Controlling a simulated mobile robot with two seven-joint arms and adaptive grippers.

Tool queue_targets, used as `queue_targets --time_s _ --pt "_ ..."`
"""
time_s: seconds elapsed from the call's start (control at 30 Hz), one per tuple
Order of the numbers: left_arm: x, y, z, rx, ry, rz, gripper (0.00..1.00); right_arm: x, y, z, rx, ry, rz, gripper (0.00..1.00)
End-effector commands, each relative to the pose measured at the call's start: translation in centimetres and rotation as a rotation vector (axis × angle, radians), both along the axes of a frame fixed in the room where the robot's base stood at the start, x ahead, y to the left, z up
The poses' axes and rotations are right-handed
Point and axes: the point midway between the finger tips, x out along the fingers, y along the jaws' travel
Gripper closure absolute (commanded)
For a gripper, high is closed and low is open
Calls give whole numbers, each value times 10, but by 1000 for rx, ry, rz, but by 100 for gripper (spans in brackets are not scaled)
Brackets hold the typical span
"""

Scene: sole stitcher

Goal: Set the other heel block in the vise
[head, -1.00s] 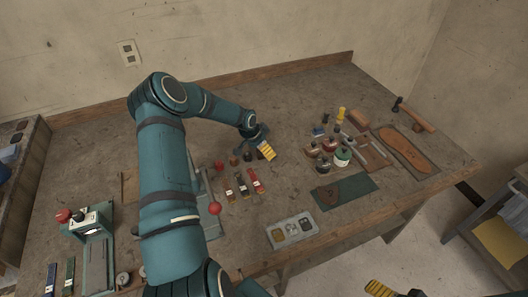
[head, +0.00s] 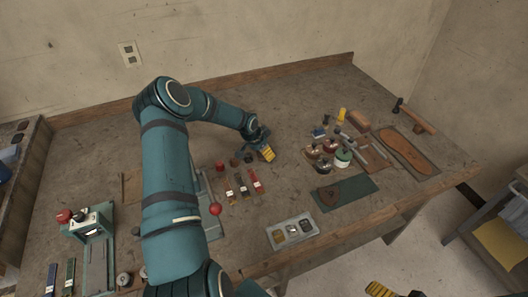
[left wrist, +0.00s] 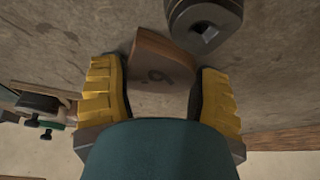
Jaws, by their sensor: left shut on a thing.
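My left gripper (head: 266,152) is low over the middle of the bench. In the left wrist view its yellow-padded fingers (left wrist: 160,95) are shut on a brown heel block (left wrist: 160,72) with a dark mark like a 6 or 9. The block lies between the pads, close to the bench; I cannot tell whether it touches. In the head view the gripper hides it. The vise cannot be picked out clearly; my left arm covers part of a grey fixture with a red ball handle (head: 214,209). My right gripper (head: 380,289) shows only partly at the bottom edge.
A dark piece with a square hole (left wrist: 205,22) is close by the held block. A green press (head: 97,225) stands left. The back bench is clear.

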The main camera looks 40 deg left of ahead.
Motion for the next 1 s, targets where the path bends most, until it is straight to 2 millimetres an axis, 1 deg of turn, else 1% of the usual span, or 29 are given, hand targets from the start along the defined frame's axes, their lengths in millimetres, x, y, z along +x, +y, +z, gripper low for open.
queue_targets --time_s 0.07,0.1,0.13,0.17,0.2,0.4,0.5,0.6,0.73,0.97,1.0 --pt "0 0 7 2 -1 0 76 0 0 0 0 0 0 6" --pt "1 1 12 2 -2 0 78 0 0 0 0 0 0 6" --pt "1 1 16 2 -2 0 80 0 0 0 0 0 0 6" --pt "1 1 22 3 -4 -1 85 0 0 0 0 0 0 6" --pt "1 1 29 3 -4 -2 100 0 0 0 0 0 0 6" --pt "0 1 68 3 -2 -1 100 0 0 0 0 0 0 6" --pt "0 0 83 2 -1 0 100 0 0 0 0 0 0 6" --pt "0 0 93 0 -1 0 100 0 0 0 0 0 0 6" --pt "0 0 99 0 -1 -1 100 0 0 0 0 0 0 6" --pt "0 0 99 -1 0 -1 100 0 0 0 0 0 0 6" --pt "0 0 99 0 0 -1 89 0 0 0 0 0 0 6"
